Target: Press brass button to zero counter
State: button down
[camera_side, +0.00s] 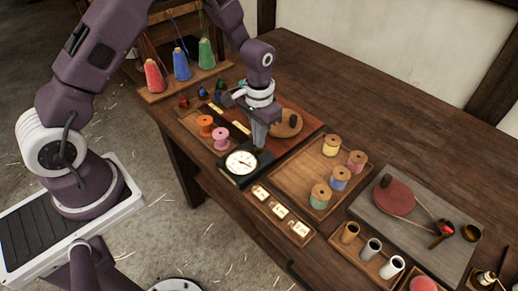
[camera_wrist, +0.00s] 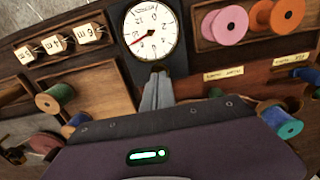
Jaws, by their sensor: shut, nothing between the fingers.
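The counter (camera_side: 241,163) is a dark box with a round white dial, near the table's front edge. In the wrist view its dial (camera_wrist: 152,30) shows a red needle pointing to the lower left. My gripper (camera_side: 259,147) is shut and empty, pointing down at the box's back right end. In the wrist view its fingertips (camera_wrist: 157,76) meet the end of the box just below the dial. A small brass-coloured spot shows at the tips there; the brass button is mostly hidden by them. I cannot tell whether the tips touch it or whether it is pressed.
Pink (camera_side: 221,135) and orange (camera_side: 205,122) spools stand left of the counter. A rack of number tiles (camera_side: 281,212) lies to its right. A wooden tray (camera_side: 286,178) with several thread spools is behind that. A round wooden piece (camera_side: 287,124) stands close behind my gripper.

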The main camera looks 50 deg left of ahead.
jog(key=shift+f, duration=0.85)
jog(key=shift+r, duration=3.55)
jog(key=shift+r, duration=0.1)
